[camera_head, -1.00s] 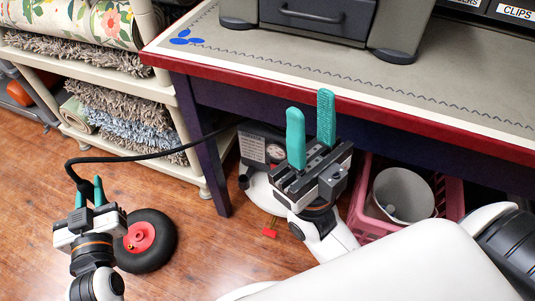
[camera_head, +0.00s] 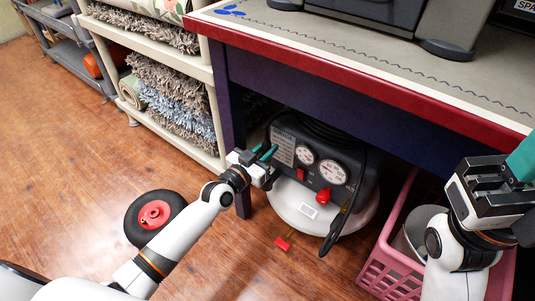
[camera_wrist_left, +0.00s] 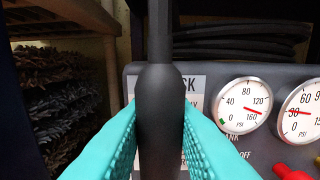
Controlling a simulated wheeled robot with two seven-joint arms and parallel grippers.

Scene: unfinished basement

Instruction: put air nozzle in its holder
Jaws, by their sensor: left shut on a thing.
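The air nozzle is a black piece with a rounded body (camera_wrist_left: 160,110) in the left wrist view, upright between the two teal fingers of my left gripper (camera_head: 266,153), which is shut on it. In the head view the nozzle is too small and covered to make out. The gripper is at the left front of the air compressor (camera_head: 300,215), which has a dark panel, two gauges and red knobs. I cannot make out a separate nozzle holder. My right gripper (camera_head: 520,165) is at the right edge, its fingers partly cut off, so its opening is unclear.
The compressor stands under the red-edged table (camera_head: 400,103), right of its dark leg (camera_head: 230,115). A pink crate (camera_head: 392,265) with a pale bucket is to the right. A black wheel with a red hub (camera_head: 153,216) lies on the floor. A shelf (camera_head: 190,62) holds rugs.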

